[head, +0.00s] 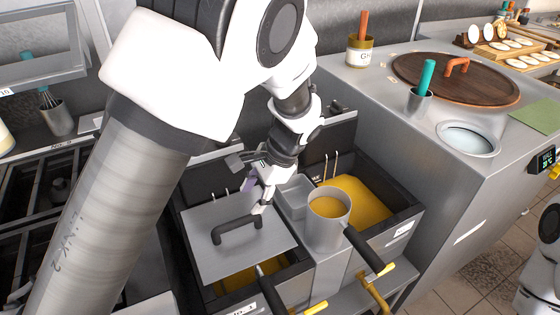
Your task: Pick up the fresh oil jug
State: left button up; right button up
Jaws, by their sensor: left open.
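A round metal jug (328,222) filled with golden liquid stands upright on the metal ledge between two fryer vats; it looks like the oil jug, but I see no label on it. My left gripper (262,193) is open and hangs just left of the jug, above the back right of a grey lid. It appears apart from the jug, and no object shows between its fingers. My arm covers much of the left and middle of the view. My right gripper is out of view; only a white part of my right arm shows at the right edge.
The grey lid (208,243) with a black handle covers most of the left vat. The right vat (372,202) is open with golden oil.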

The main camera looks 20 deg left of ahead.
aim_at(329, 208)
jog(key=k+l, duration=0.65)
jog(key=k, duration=0.25)
